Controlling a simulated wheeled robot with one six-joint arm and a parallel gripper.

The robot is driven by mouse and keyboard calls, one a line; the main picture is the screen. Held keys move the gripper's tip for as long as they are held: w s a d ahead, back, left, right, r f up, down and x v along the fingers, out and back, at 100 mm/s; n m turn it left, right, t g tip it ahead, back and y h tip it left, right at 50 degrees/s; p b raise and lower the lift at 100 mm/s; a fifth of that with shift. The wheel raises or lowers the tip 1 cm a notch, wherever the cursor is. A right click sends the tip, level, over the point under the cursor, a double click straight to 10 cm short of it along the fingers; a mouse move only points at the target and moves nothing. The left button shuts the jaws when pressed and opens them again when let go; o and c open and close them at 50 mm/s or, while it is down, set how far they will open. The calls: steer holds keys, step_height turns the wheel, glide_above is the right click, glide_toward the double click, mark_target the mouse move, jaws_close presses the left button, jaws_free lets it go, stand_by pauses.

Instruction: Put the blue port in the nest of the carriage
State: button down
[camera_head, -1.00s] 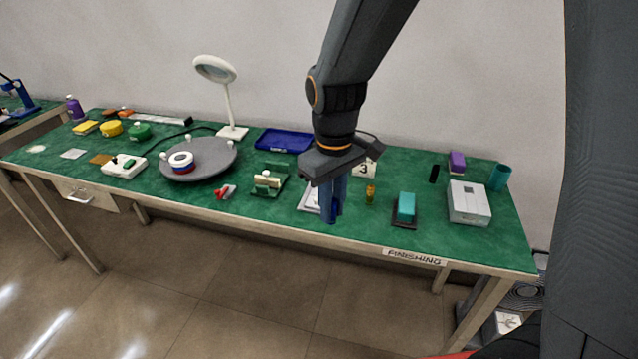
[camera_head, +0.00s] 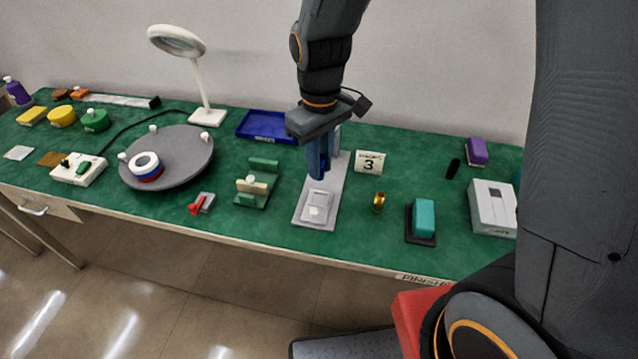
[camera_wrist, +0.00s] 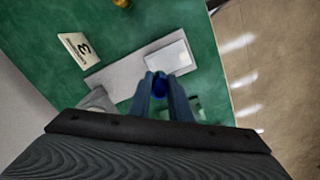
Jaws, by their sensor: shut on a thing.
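My gripper (camera_head: 319,174) is shut on the blue port (camera_wrist: 160,86), which shows as a small deep-blue piece between the fingertips in the wrist view. In the head view the fingers hide the port. The gripper points down over a long light-grey plate. The carriage (camera_head: 317,206) appears to be the pale block at the plate's front end; it also shows in the wrist view (camera_wrist: 172,58). The fingertips appear just behind and above the carriage. Its nest is not clear, and I cannot tell the exact height of the gap.
A card marked 3 (camera_head: 369,162) and a small brass piece (camera_head: 379,202) stand right of the plate. A green fixture (camera_head: 256,186) is on its left, a blue tray (camera_head: 264,126) behind. A teal block (camera_head: 424,218) is further right. The green table (camera_head: 330,240) is bare in front.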

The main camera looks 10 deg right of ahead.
steer(key=shift+s+a+f+p, duration=0.1)
steer(key=shift+f+p, duration=0.45)
steer(key=shift+f, duration=3.15)
steer(key=shift+f, duration=0.15)
steer(key=c, duration=1.6)
jaws_free()
step_height(320, 180, up, 11)
steer(key=shift+r+b, duration=0.1)
steer(key=shift+b, duration=0.9)
steer(key=shift+r, duration=0.3)
steer(key=shift+d+r, duration=0.2)
steer(key=s+d+m, duration=0.2)
steer(key=d, duration=0.2)
steer(key=s+d+f+m, duration=0.1)
steer(key=s+d+m, duration=0.1)
steer(key=s+d, duration=0.1)
steer(key=s+d+f+m+t, duration=0.1)
steer(key=s+d+m, duration=0.1)
steer(key=d, duration=0.3)
steer(key=shift+s+d+f+m, duration=0.2)
steer(key=shift+s+m, duration=0.05)
steer(key=shift+m, duration=0.35)
